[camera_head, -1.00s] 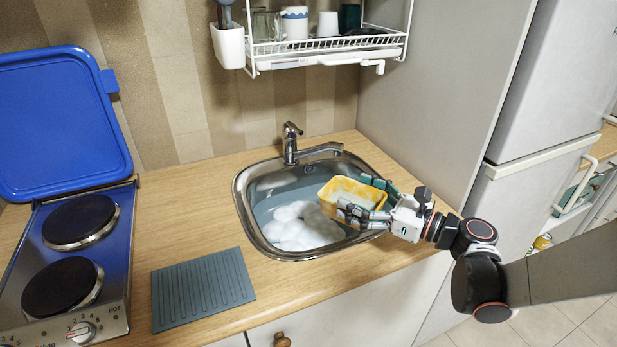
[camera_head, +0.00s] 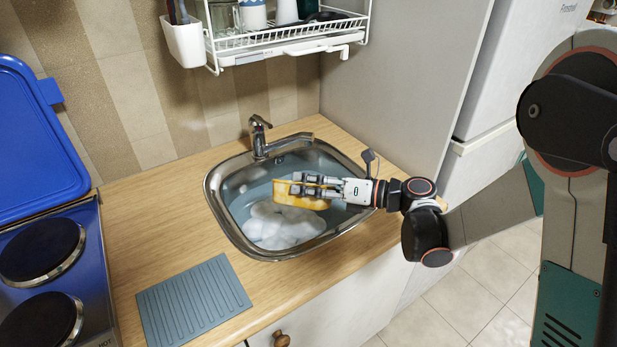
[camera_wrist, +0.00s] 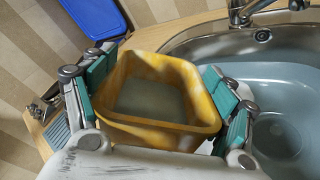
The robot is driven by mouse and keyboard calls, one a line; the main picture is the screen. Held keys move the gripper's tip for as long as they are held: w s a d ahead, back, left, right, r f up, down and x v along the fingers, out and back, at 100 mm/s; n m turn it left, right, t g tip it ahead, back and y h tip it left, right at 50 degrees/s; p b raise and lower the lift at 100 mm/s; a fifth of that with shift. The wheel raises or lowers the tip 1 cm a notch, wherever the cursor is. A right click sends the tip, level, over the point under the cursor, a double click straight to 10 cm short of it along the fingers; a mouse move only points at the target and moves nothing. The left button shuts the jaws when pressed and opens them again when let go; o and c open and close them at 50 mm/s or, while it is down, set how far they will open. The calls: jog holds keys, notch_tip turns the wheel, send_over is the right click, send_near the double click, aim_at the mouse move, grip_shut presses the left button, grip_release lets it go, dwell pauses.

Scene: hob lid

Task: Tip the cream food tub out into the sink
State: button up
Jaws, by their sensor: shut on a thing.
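The food tub (camera_head: 284,190) looks yellow-orange and is held over the sink (camera_head: 222,212), tilted, with its side towards the head camera. My gripper (camera_head: 312,190) is shut on it from the right. In the wrist view the tub (camera_wrist: 160,128) sits between the teal finger pads, and I look into its open top. Its inside looks smooth with a greyish floor; I cannot tell whether anything remains in it. White foamy lumps (camera_head: 280,225) lie in the sink's bluish water beneath the tub.
The tap (camera_head: 262,138) stands behind the sink. A dish rack (camera_head: 285,40) hangs above on the wall. A grey ribbed mat (camera_head: 195,300) lies on the counter left of the sink. The hob (camera_head: 88,275) with its raised blue lid (camera_head: 40,150) is further left.

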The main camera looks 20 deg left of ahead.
jog(key=m, duration=0.1)
jog(key=w+f+m+p, duration=0.1)
jog(key=m, duration=0.1)
jog(key=shift+g+h, duration=0.3)
jog(key=shift+g, duration=0.1)
jog(key=w+f+m+b, duration=0.1)
jog(key=m, duration=0.1)
jog(key=m+g+b, duration=0.1)
jog(key=m, duration=0.1)
jog(key=shift+w+f, duration=0.4)
jog(key=shift+c, duration=0.2)
jog(key=m+g, duration=0.1)
jog(key=m, duration=0.1)
jog(key=w+m+b, duration=0.1)
jog(key=m, duration=0.1)
jog(key=w+m+g, duration=0.1)
jog(key=m, duration=0.1)
jog(key=shift+w+a+r+g, duration=0.15)
jog(key=shift+w+a+g, duration=0.05)
jog(key=shift+w+g, duration=0.1)
jog(key=shift+d, duration=0.1)
